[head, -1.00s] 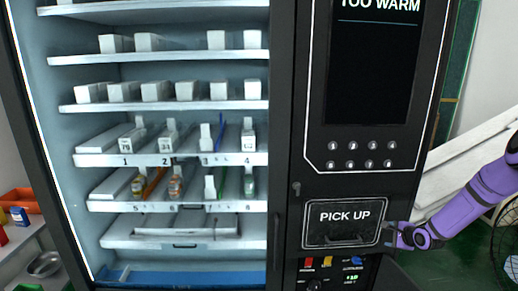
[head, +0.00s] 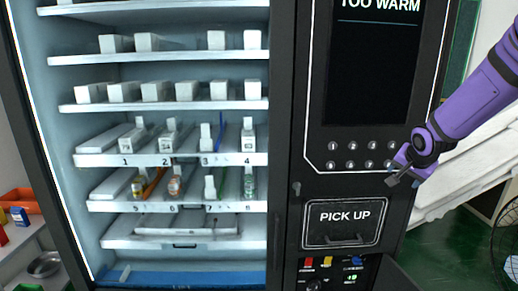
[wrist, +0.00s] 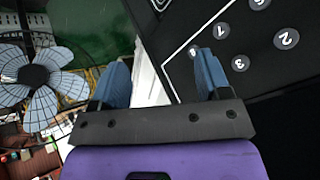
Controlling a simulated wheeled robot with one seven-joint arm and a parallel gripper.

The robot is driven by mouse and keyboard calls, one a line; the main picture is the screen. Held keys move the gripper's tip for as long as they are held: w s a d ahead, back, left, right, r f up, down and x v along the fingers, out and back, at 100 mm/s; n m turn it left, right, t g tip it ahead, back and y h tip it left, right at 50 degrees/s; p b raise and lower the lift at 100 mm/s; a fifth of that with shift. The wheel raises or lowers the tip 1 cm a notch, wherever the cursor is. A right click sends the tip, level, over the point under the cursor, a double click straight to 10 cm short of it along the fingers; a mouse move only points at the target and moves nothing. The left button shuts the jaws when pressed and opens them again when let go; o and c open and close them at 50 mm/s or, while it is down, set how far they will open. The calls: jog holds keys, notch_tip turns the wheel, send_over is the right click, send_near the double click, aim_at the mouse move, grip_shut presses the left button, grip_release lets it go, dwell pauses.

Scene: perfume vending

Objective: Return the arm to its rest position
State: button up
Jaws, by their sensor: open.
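My gripper (head: 396,175) is at the end of my purple arm, at the right of the head view. It is in front of the black vending machine (head: 285,120), at its right side, above and right of the PICK UP flap (head: 344,222) and just below the round keypad buttons (head: 351,155). In the wrist view my gripper (wrist: 166,78) shows two blue fingers spread apart with nothing between them. The keypad (wrist: 262,42) is beyond the right finger there. Whether the fingertips touch the panel cannot be told.
The machine's shelves (head: 165,106) hold white boxes and several small bottles. A shelf with an orange bin (head: 20,198) stands at far left. A round fan (head: 506,240) stands at the right edge; it also shows in the wrist view (wrist: 42,92). Green floor lies open at lower right.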

jog(key=s+a+r+n+g, duration=0.1)
jog(key=s+a+r+n, duration=0.4)
jog(key=s, duration=0.7)
jog(key=s+a+r+n, duration=0.1)
jog(key=s+a+r, duration=0.3)
jog(key=s+r, duration=0.6)
jog(key=s+a+f+n, duration=0.1)
jog(key=s, duration=0.5)
jog(key=s+a+f+n+g+y, duration=0.1)
jog(key=s+n, duration=0.1)
jog(key=s, duration=0.5)
jog(key=shift+a+f+n+y, duration=0.3)
jog(key=shift+a+f, duration=0.05)
